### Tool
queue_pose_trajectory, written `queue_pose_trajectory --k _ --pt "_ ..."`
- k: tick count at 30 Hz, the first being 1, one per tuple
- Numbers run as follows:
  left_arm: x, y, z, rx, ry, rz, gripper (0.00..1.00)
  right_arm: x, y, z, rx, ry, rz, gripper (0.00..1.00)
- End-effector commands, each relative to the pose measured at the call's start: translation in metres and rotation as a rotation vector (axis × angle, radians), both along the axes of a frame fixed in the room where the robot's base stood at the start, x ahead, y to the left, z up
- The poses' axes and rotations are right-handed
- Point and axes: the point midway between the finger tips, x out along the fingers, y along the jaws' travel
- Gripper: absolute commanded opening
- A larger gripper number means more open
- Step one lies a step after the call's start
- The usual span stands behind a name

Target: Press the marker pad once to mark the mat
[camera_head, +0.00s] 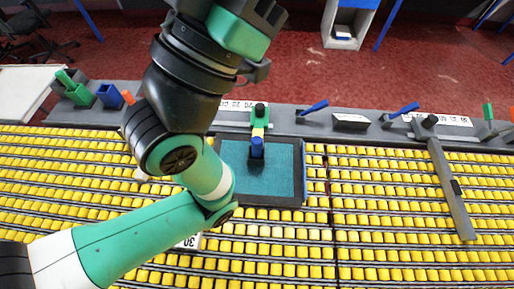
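A teal mat (278,178) in a dark frame lies flat among the yellow rollers at the middle. A small blue block (257,147) with a dark lower part stands at the mat's back edge. A yellow piece links it to a green holder with a black knob (260,109) on the grey back rail. This looks like the marker, but I cannot tell which part is the pad, or whether it touches the mat. I see no mark on the visible mat. One of my arms covers the view left of the mat. Neither gripper's fingers show.
Yellow roller rows (385,235) surround the mat. A grey bar (452,190) lies across them at the right. The grey rail (350,121) carries blue levers, including one (314,107), and green (80,94) and blue (110,96) bins. A white numbered tag (187,242) lies partly behind my arm.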

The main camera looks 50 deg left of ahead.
Motion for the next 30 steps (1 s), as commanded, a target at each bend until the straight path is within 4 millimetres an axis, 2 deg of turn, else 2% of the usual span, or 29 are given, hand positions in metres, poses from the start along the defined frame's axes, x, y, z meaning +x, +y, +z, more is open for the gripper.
queue_pose_trajectory --k 1,5,30 --pt "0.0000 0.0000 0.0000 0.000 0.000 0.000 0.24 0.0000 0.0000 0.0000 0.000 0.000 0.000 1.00" --pt "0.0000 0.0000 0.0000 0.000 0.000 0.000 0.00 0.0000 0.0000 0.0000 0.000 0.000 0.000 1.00" --pt "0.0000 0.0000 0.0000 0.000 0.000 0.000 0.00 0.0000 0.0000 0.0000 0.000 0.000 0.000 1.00"
